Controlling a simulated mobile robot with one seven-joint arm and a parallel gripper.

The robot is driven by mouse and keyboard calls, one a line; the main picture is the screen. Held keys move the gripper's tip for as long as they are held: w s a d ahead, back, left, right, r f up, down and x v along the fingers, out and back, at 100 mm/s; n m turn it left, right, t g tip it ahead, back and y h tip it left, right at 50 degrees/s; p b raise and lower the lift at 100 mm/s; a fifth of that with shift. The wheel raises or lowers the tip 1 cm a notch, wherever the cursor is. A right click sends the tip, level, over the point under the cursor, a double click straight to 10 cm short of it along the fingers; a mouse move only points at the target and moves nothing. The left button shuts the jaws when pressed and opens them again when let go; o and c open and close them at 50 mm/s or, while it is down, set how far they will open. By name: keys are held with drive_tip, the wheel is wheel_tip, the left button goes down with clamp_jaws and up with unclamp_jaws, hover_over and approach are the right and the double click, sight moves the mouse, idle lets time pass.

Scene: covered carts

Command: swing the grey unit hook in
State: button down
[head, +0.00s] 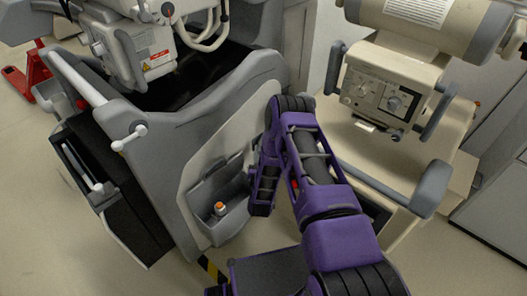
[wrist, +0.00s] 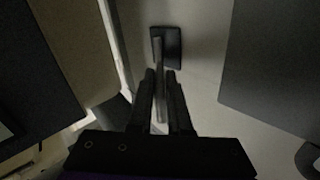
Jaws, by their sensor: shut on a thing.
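In the wrist view, the hook (wrist: 158,60) is a slim grey bar that comes off a small dark square plate (wrist: 173,47) on a pale wall. My gripper (wrist: 161,76) has its two dark fingers on either side of the bar, closed on it. The bar's lower end runs down between the fingers. In the head view, the grey unit (head: 150,130) stands left of my purple arm. The hook and my fingertips cannot be made out there, as my arm covers that area.
A beige unit (head: 385,85) with a dial panel stands close on the right of my arm. The grey unit's side has an open pocket with an orange-topped item (head: 220,208). A red pallet jack (head: 28,80) is at far left. Open floor (head: 470,265) shows at lower right.

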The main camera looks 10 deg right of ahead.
drive_tip(key=shift+a, duration=0.15)
drive_tip(key=c, duration=0.9)
unclamp_jaws()
drive_tip(key=shift+o, duration=0.2)
drive_tip(key=p+v, duration=0.3)
drive_tip(key=v, duration=1.4)
drive_tip(key=shift+s, duration=0.2)
